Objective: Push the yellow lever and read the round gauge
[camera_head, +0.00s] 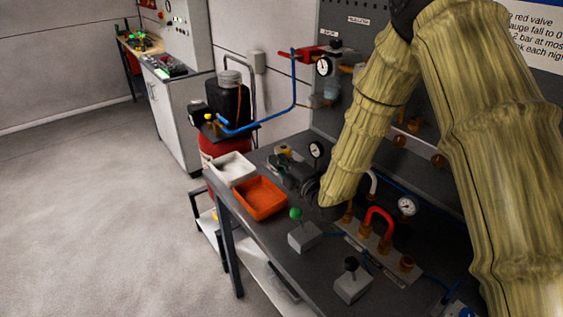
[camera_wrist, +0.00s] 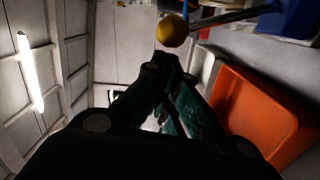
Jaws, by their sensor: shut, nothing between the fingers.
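In the wrist view, the yellow lever shows as a yellow ball knob (camera_wrist: 173,30) on a metal rod, just beyond my fingertips. A small yellow piece (camera_head: 284,149) at the bench's far end in the head view may be this lever. My gripper (camera_head: 292,172) is low over the bench beside it; its fingers (camera_wrist: 164,68) are shut and empty. I cannot tell whether they touch the knob. Round white gauges stand on the bench near my gripper (camera_head: 316,149), farther right (camera_head: 407,206), and on the back panel (camera_head: 324,66). Their readings are too small to tell.
An orange tray (camera_head: 259,198) and a white tray (camera_head: 233,168) lie left of my gripper. A green-knobbed lever box (camera_head: 303,237) and a black-knobbed one (camera_head: 352,284) stand nearer. A red hose (camera_head: 379,214) arches over brass fittings. Open floor (camera_head: 110,220) lies left.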

